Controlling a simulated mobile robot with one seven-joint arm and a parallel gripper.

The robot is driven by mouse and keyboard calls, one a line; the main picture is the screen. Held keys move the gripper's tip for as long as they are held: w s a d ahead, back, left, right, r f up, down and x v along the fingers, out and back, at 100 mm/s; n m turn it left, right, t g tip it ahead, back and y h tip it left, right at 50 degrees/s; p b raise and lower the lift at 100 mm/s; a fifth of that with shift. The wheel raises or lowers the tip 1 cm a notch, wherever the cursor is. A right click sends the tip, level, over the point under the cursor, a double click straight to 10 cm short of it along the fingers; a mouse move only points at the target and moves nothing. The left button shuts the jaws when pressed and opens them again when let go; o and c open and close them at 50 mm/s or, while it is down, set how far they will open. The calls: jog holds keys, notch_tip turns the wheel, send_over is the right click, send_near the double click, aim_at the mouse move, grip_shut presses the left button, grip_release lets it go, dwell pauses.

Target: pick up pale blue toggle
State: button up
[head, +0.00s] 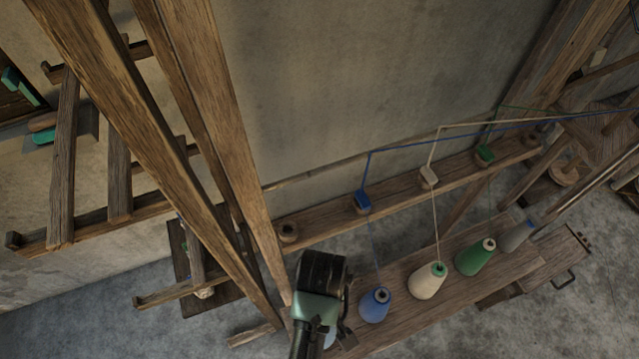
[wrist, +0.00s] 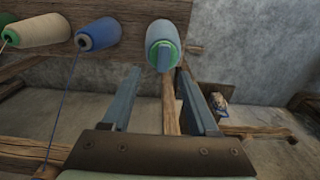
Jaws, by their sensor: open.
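A pale blue cone-shaped piece (wrist: 160,32) with a green ring and a small blue tip is in the wrist view, the closest match to the pale blue toggle. I cannot tell for certain that it is the toggle. It stands at the edge of the wooden board (wrist: 115,22). My gripper (wrist: 160,72) is open, with its two blue-grey fingers pointing towards the piece and their tips to either side of its lower end. No contact shows.
A blue cone (head: 375,305), a cream cone (head: 428,281), a green cone (head: 475,257) and a grey cone (head: 515,236) stand along the board. Threads run up to a rail (head: 330,226). Loom posts (head: 222,130) rise close to my arm on the left.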

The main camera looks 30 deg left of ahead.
jog(key=shift+s+a+f+p, duration=0.1)
jog(key=shift+a+f+p, duration=0.1)
jog(key=shift+f, duration=1.4)
jog(key=shift+s+a+f+p, duration=0.1)
jog(key=shift+f+p, duration=0.05)
jog(key=shift+f, duration=1.4)
jog(key=c, duration=0.8)
jog(key=shift+s+d, duration=0.1)
grip_shut()
jog(key=shift+f, duration=0.1)
